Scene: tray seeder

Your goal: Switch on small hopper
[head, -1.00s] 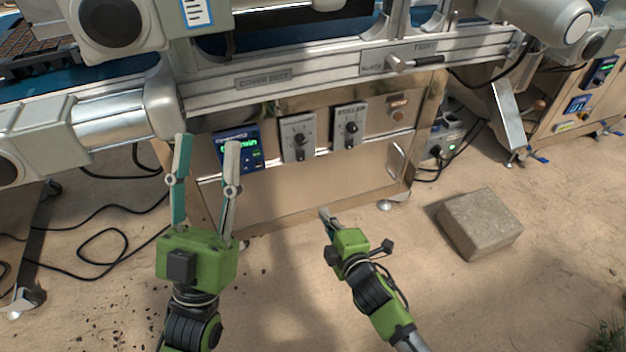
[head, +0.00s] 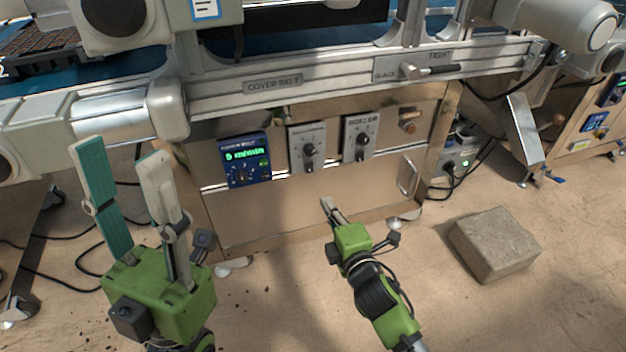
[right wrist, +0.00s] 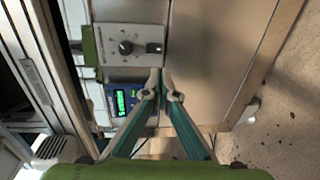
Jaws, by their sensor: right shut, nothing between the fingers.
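No part labelled as the small hopper can be made out in these views. On the metal cabinet front are a blue display unit (head: 246,160) with lit green digits, a grey knob panel (head: 308,148) whose label is too small to read, and another knob panel (head: 360,137) that seems to read "ROLLER". My left gripper (head: 120,155) is open and empty, left of the display. My right gripper (head: 326,202) is shut and empty, below the knob panels. In the right wrist view, its fingertips (right wrist: 166,82) show beside a knob panel (right wrist: 129,48) and the display (right wrist: 120,100).
A conveyor frame (head: 270,86) runs above the cabinet. A lever (head: 432,71) sticks out from its rail. A concrete block (head: 495,245) lies on the sandy ground at the right. Another machine with displays (head: 596,122) stands at the far right. Cables lie on the ground.

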